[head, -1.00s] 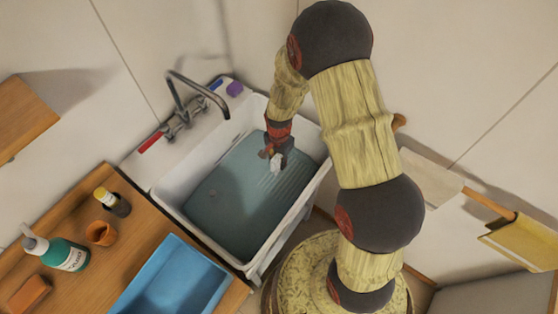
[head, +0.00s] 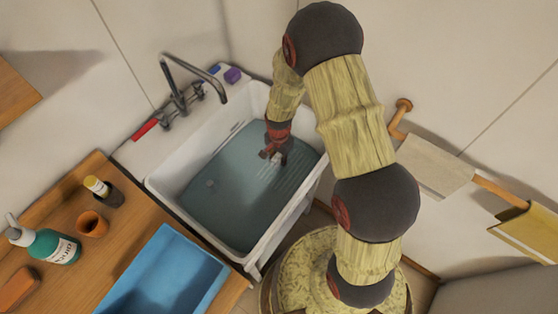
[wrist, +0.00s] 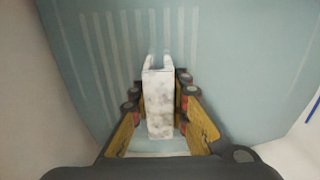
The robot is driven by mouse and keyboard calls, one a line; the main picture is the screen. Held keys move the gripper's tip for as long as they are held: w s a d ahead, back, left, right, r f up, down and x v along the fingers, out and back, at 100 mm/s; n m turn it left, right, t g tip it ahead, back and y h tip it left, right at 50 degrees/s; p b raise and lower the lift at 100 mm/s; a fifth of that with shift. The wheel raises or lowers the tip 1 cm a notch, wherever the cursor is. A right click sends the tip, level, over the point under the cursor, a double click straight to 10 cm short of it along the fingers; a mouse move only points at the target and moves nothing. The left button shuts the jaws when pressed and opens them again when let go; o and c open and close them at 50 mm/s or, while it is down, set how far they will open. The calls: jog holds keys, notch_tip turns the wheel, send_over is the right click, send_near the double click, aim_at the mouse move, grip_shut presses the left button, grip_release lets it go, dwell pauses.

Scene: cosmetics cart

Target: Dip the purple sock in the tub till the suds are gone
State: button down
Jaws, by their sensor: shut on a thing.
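The tub (head: 165,190) is a white basin of blue-grey water below a tap. My gripper (head: 274,155) is low over the tub's right side, at or just above the water. In the wrist view its fingers (wrist: 160,100) are shut on a long, whitish, grey-mottled thing (wrist: 158,105). I take this for the sock under suds; no clear purple shows on it. It also shows as a small pale patch below the gripper in the head view (head: 276,158). I cannot tell how much of it is under water.
A tap (head: 185,85) arches over the tub's back left. Cloths hang on a rail at right.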

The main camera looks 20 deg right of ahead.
jog(key=shift+w+d, duration=0.2)
jog(key=shift+d, duration=0.15)
dwell(3.1)
jog(key=shift+p, duration=0.3)
notch_tip(320, 180, up, 23)
jog(key=p, duration=1.5)
dwell(0.7)
jog(key=shift+f, duration=0.1)
dwell(0.9)
